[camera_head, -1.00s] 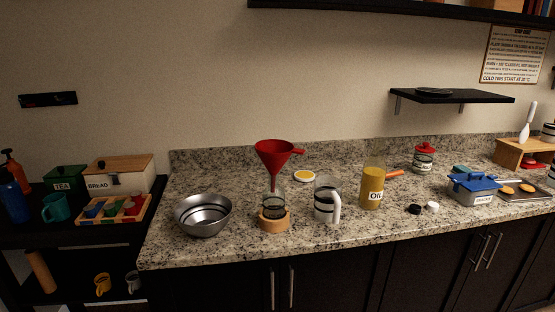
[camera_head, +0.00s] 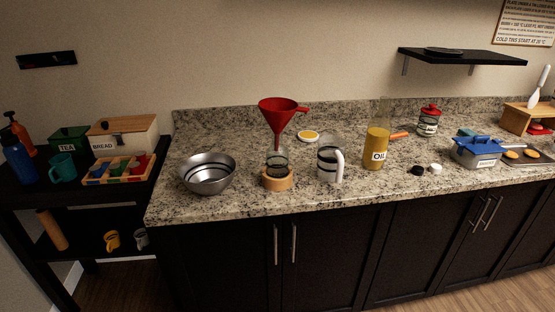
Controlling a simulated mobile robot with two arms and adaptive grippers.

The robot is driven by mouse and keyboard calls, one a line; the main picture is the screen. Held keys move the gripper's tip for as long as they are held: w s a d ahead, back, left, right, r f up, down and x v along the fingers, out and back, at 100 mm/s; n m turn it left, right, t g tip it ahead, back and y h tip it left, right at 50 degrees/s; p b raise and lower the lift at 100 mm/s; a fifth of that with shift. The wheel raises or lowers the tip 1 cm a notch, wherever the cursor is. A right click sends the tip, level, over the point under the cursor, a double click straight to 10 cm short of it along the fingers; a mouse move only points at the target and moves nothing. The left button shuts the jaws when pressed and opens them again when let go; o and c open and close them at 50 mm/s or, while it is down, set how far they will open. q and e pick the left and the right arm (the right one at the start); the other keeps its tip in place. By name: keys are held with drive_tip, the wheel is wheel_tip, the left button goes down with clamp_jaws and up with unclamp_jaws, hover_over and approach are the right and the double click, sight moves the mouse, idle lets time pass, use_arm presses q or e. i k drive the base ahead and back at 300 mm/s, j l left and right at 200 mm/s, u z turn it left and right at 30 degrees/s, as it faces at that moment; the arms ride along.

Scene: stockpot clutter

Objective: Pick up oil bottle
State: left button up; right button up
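The oil bottle (camera_head: 376,149) stands upright on the granite counter, a little right of the middle of the head view. It is clear, filled with yellow oil, and carries a white label reading OIL. Its upper neck is clear and faint against the wall. Neither of my grippers shows in the view, and nothing touches the bottle that I can see.
Left of the bottle are a glass pitcher with a white handle (camera_head: 330,163), a red funnel (camera_head: 281,117) in a jar on a wooden base (camera_head: 277,182), and a steel bowl (camera_head: 207,175). Black and white caps (camera_head: 416,171) lie right. An orange handle (camera_head: 398,135) shows behind.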

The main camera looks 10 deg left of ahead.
sight(379, 128)
drive_tip(key=i+l+u, duration=0.2)
drive_tip(key=l, duration=0.3)
drive_tip(key=l+u, duration=0.15)
drive_tip(key=l, duration=0.3)
drive_tip(key=l+u, duration=0.2)
drive_tip(key=l, duration=0.3)
drive_tip(key=i, duration=0.05)
